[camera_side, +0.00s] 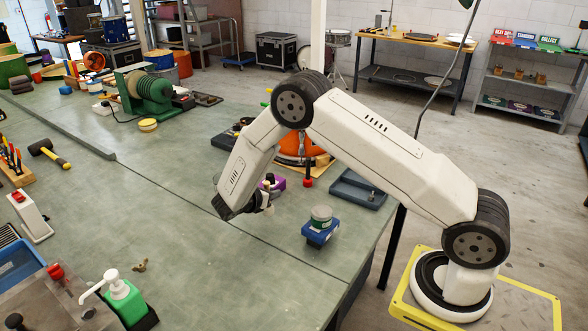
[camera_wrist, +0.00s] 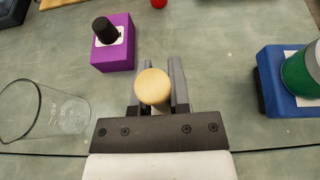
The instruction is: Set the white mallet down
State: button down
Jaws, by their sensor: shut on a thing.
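My gripper (camera_side: 250,205) is low over the green bench in the side view, near its right part. In the wrist view my gripper (camera_wrist: 158,88) has its two dark fingers on either side of a pale, tan round end, which I take to be the white mallet (camera_wrist: 153,86). The mallet points toward the wrist camera, so its far end is hidden below. I cannot tell whether it touches the bench. In the side view the arm mostly hides it.
A purple block with a black knob (camera_wrist: 114,52) stands just beyond the fingers. A clear glass beaker (camera_wrist: 45,110) is to the left. A shallow blue-grey tray (camera_side: 357,190) lies near the bench edge.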

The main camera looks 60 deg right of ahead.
jog(key=shift+w+f, duration=0.15)
jog(key=shift+f, duration=1.6)
jog(key=shift+f, duration=0.1)
jog(key=c, duration=0.6)
grip_release()
jog(key=v, duration=1.2)
